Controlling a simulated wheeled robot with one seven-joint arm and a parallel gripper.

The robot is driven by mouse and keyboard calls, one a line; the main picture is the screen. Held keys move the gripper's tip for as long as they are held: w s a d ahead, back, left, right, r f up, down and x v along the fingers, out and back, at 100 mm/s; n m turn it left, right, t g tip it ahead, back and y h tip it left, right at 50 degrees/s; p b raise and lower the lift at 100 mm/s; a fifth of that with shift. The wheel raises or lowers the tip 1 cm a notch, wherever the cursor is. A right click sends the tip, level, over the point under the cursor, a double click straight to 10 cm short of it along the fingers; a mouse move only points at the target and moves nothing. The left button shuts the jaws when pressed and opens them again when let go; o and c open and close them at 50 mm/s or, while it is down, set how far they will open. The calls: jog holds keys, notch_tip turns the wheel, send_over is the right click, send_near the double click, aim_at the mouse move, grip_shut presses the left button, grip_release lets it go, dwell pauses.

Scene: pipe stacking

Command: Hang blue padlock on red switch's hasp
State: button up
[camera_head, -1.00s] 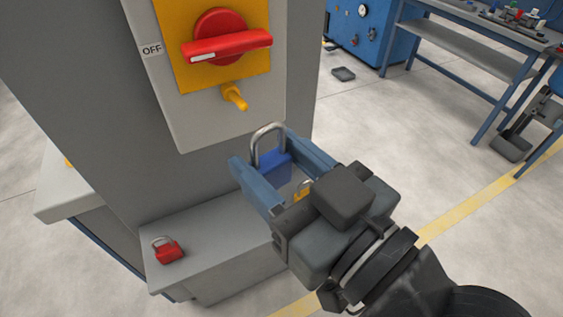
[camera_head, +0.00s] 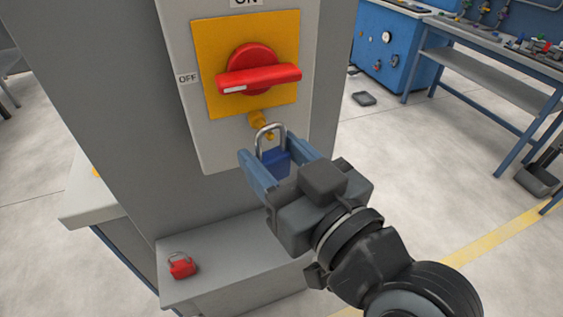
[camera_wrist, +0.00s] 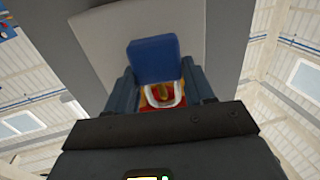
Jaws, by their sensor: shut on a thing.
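The blue padlock (camera_head: 276,160) is upright between the fingers of my gripper (camera_head: 279,164), its silver shackle pointing up. My gripper is shut on its body. The red switch (camera_head: 256,72) is a rotary handle on a yellow plate, its bar beside the OFF label. The yellow hasp (camera_head: 257,119) sticks out below the plate. The shackle overlaps the hasp's lower tip in the head view; I cannot tell whether it is around it or in front. In the wrist view the blue padlock (camera_wrist: 154,60) hides part of the scene, and the yellow hasp (camera_wrist: 163,92) shows within the shackle's outline.
A red padlock (camera_head: 182,267) stands on the grey ledge (camera_head: 225,255) below the switch box. A workbench (camera_head: 490,55) with small items and a blue cabinet (camera_head: 385,45) are at the back right.

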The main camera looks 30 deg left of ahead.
jog(key=shift+x, duration=0.85)
jog(key=shift+w+a+f+b, duration=0.4)
jog(key=shift+w+f+b, duration=0.1)
jog(key=shift+w, duration=0.1)
jog(key=shift+r, duration=0.1)
jog(key=o, duration=1.2)
